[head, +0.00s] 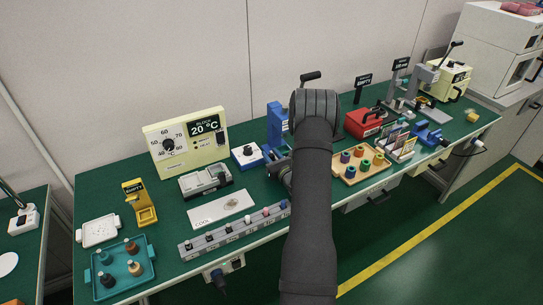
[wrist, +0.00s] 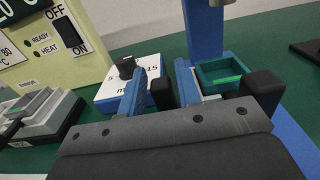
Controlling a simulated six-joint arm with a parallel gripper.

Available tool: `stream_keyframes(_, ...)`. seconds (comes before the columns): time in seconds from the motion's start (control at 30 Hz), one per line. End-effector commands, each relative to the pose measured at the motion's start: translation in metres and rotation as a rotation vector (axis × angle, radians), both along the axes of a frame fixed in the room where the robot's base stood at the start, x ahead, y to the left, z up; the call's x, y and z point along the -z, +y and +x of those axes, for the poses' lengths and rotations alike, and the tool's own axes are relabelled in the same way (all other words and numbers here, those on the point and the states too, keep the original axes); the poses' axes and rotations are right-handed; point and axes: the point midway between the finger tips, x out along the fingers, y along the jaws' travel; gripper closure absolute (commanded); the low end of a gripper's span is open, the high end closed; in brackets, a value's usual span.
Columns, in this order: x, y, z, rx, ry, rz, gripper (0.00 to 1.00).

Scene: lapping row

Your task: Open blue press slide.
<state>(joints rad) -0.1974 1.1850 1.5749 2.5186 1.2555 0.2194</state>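The blue press (head: 277,122) stands near the back middle of the green bench, partly hidden behind my arm. In the wrist view its blue column (wrist: 202,48) rises at the top with a grey part on its front. A teal, open-topped box-like slide (wrist: 222,74), with a bright green piece inside, sits in front of the column. Whether a fingertip touches the slide cannot be told. In the head view my arm hides most of the gripper.
A white-and-blue dial box (head: 246,156) stands close left of the press. A heater unit (head: 187,144) reading 20 °C is farther left. A red box (head: 364,122) and a wooden tray (head: 347,180) with coloured cylinders lie to the right. A grey rack (head: 229,233) runs along the front edge.

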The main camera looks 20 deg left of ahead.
Motion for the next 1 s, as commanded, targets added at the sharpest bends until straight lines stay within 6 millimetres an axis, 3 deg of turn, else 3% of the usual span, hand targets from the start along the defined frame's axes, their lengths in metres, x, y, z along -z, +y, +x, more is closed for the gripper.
stream_keyframes(0.03, 0.000, 0.000, 0.000, 0.000, 0.000, 0.000, 0.80)
stream_keyframes(0.13, 0.000, 0.000, 0.000, 0.000, 0.000, 0.000, 0.99)
stream_keyframes(0.37, 0.000, -0.003, -0.003, 0.001, 0.000, 0.000, 1.00)
stream_keyframes(0.73, 0.000, -0.063, -0.060, 0.005, 0.001, 0.000, 1.00)
stream_keyframes(1.0, 0.000, -0.076, -0.076, 0.002, 0.000, 0.000, 1.00)
